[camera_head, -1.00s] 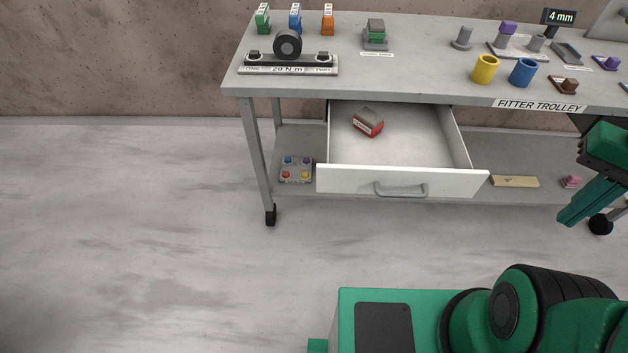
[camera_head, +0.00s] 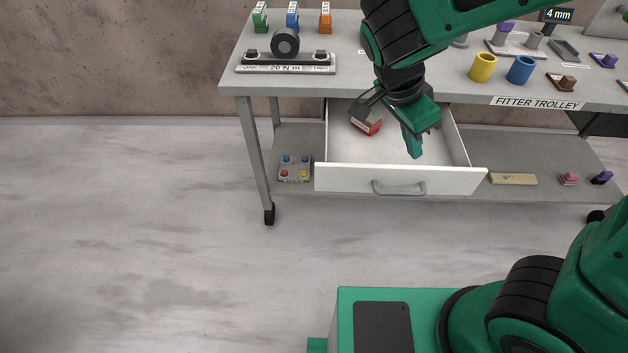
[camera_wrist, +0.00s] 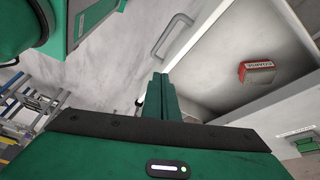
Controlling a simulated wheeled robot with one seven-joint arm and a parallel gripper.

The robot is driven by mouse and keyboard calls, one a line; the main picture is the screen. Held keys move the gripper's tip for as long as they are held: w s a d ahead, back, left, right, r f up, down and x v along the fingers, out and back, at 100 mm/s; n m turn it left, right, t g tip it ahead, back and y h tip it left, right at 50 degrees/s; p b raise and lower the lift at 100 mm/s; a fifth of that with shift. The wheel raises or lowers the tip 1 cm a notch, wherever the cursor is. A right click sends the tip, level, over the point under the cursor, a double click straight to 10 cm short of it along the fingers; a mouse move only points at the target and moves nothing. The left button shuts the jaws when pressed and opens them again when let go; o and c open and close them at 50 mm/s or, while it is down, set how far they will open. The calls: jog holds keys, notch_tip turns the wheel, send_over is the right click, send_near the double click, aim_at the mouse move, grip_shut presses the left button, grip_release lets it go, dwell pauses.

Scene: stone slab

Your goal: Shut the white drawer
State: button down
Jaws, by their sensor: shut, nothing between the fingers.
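The white drawer (camera_head: 345,178) is pulled out from under the trolley top, with a grey bar handle (camera_head: 399,188) on its front. A red and grey box (camera_head: 366,123) lies inside it at the back left. My gripper (camera_head: 413,150) is shut and empty. It points down in front of the drawer's inside in the head view; I cannot tell its exact height over the drawer. In the wrist view my shut fingers (camera_wrist: 160,80) show beside the drawer, with the handle (camera_wrist: 172,36) beyond the tips and the red box (camera_wrist: 256,71) to the right.
The grey trolley top (camera_head: 440,75) carries a yellow cup (camera_head: 483,68), a blue cup (camera_head: 521,70) and other small parts. The lower shelf holds a tray with coloured knobs (camera_head: 295,168) and a tan block (camera_head: 513,179). The floor before the drawer is clear.

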jog(key=s+a+f+m+t, duration=0.1)
jog(key=s+a+f+t, duration=0.15)
jog(key=a, duration=0.55)
jog(key=s+a+f+m+t, duration=0.1)
jog(key=s+a+f, duration=0.15)
jog(key=a, duration=0.55)
jog(key=s+a+f+m+t, duration=0.1)
jog(key=s+a, duration=0.3)
jog(key=a, duration=0.4)
send_near(320, 185)
notch_tip(320, 185, down, 4)
jog(key=s+d, duration=0.2)
jog(key=shift+m, duration=0.3)
jog(key=shift+w+a+r, duration=0.1)
jog(key=shift+w, duration=1.95)
